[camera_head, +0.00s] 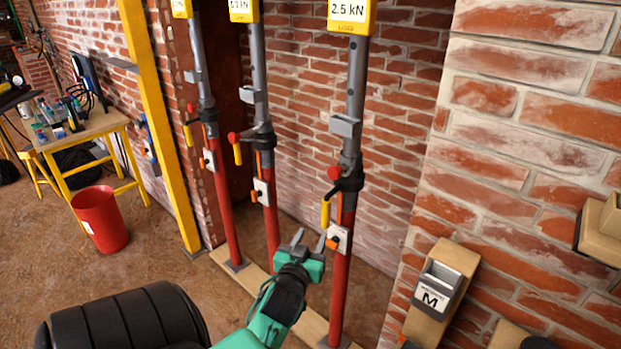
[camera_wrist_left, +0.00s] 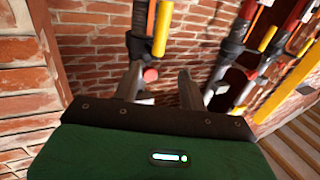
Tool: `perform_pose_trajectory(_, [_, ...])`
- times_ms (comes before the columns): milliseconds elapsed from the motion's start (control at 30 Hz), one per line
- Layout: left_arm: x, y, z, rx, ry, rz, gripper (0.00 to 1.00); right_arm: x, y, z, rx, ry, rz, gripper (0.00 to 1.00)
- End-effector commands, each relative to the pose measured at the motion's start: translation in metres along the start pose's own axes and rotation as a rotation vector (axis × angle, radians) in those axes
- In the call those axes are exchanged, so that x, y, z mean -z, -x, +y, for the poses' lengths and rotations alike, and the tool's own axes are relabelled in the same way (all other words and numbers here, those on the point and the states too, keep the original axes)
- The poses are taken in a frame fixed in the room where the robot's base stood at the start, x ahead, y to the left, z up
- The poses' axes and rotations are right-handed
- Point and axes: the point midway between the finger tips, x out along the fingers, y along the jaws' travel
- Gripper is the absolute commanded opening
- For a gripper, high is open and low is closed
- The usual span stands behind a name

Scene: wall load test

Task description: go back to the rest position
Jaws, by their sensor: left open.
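My left gripper (camera_head: 311,240) is a green unit with grey fingers, in the lower middle of the head view. Its fingers are apart with nothing between them. It appears just left of the nearest red-and-grey prop (camera_head: 342,265), at about the height of that prop's grey switch box. I cannot tell whether they touch. In the left wrist view the gripper's two fingers (camera_wrist_left: 158,90) stand spread, with brick wall beyond and a yellow handle (camera_wrist_left: 163,28) above them. My right gripper does not show in either view.
Two more props (camera_head: 265,215) stand to the left on a wooden plank (camera_head: 242,284). A box marked M (camera_head: 436,290) is mounted at right. A yellow post (camera_head: 160,130), a red bin (camera_head: 100,220) and a cluttered table (camera_head: 95,128) stand at left. The floor between is clear.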

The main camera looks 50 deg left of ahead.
Motion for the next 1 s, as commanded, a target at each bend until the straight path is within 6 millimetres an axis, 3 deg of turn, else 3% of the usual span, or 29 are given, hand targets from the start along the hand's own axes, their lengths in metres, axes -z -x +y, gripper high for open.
perform_pose_trajectory(533, [0.000,0.000,0.000,0.000,0.001,0.000,0.42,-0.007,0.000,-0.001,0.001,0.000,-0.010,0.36])
perform_pose_trajectory(667, [-0.015,-0.002,0.005,-0.012,-0.004,-0.027,0.42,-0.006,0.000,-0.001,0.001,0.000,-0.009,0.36])
perform_pose_trajectory(767, [-0.052,-0.006,0.017,-0.040,-0.013,-0.092,0.42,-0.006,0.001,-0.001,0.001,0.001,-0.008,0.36])
perform_pose_trajectory(1000, [-0.200,0.005,0.063,-0.157,-0.070,-0.348,0.42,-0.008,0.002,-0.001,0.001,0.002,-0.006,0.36])
